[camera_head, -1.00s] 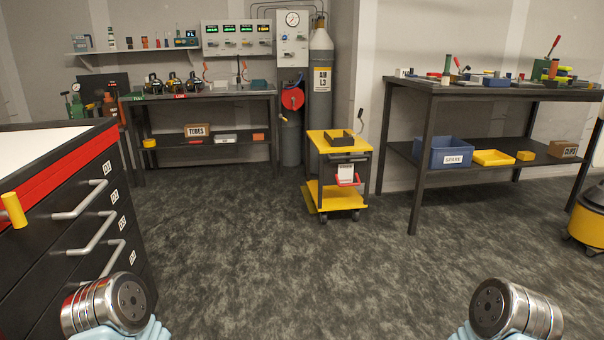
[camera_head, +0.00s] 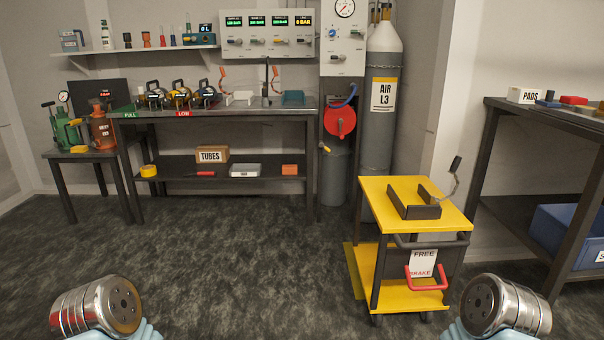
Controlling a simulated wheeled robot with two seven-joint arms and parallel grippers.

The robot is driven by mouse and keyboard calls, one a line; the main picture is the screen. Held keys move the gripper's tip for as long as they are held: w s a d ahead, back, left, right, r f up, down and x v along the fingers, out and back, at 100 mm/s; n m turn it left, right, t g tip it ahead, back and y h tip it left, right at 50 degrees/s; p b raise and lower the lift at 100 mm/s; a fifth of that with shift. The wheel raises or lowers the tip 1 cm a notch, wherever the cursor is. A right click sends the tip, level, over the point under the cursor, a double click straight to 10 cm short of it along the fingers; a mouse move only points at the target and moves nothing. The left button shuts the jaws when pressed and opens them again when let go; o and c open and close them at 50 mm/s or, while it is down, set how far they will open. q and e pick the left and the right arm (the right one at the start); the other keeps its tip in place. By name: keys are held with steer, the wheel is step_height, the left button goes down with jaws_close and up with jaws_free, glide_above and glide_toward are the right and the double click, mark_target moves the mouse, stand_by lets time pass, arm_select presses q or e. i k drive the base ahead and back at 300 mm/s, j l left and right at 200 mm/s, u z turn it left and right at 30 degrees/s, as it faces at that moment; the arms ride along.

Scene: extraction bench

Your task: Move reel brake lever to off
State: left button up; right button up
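The red hose reel (camera_head: 340,118) is mounted below the gauge panel, in front of the grey wall and left of the tall air cylinder. A blue hose (camera_head: 346,97) runs at its top. A small lever with a yellow-orange tip (camera_head: 325,148) sticks out at the lower left of the reel; it looks like the reel brake lever. Its marked positions are too small to read. Silver rounded links of my two arms show at the bottom left and bottom right. No fingers of either gripper are seen, and nothing of mine is near the reel.
A yellow cart (camera_head: 416,203) with a FREE/BRAKE sign (camera_head: 423,263) and a red handle stands in front and right of the reel. The long bench (camera_head: 222,110) is left of it. The air cylinder (camera_head: 382,110) stands right. Carpet between me and the bench is clear.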

mark_target(320, 142)
steer(key=i+j+z, duration=0.25)
steer(key=i+j, duration=0.3)
steer(key=i, duration=0.25)
steer(key=i+j+z, duration=0.2)
steer(key=i+j, duration=0.55)
steer(key=i+l+u, duration=0.1)
steer(key=i+u, duration=0.25)
steer(key=i, duration=0.25)
